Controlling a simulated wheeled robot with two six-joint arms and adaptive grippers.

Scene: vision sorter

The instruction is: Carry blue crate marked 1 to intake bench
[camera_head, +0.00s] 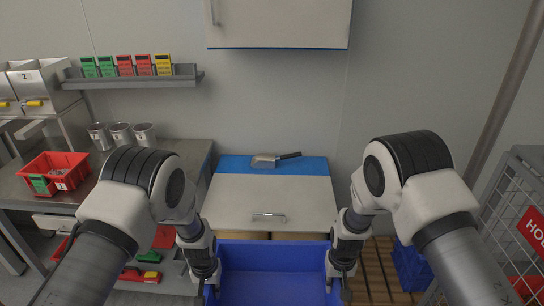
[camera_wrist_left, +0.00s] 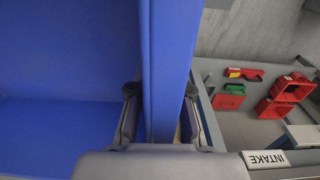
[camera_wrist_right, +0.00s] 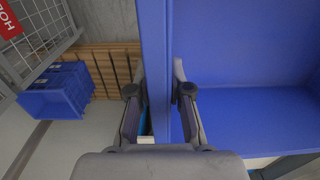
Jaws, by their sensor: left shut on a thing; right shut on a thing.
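The blue crate (camera_head: 272,268) is in front of me at the bottom of the head view, and its inside looks empty. My left gripper (camera_head: 206,284) is shut on its left wall, which also shows between the fingers (camera_wrist_left: 160,98) in the left wrist view. My right gripper (camera_head: 342,284) is shut on its right wall, seen between the fingers (camera_wrist_right: 160,98) in the right wrist view. The mark 1 is not visible. A label reading INTAKE (camera_wrist_left: 266,159) shows on a light edge at the lower right of the left wrist view.
A grey bench (camera_head: 190,155) on the left carries a red bin (camera_head: 55,170) and several metal cups. A low cabinet (camera_head: 270,205) ahead holds a scoop (camera_head: 270,160). At the right are a wire cage (camera_head: 510,215), a slatted wooden pallet (camera_head: 378,260) and other blue crates (camera_head: 410,265).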

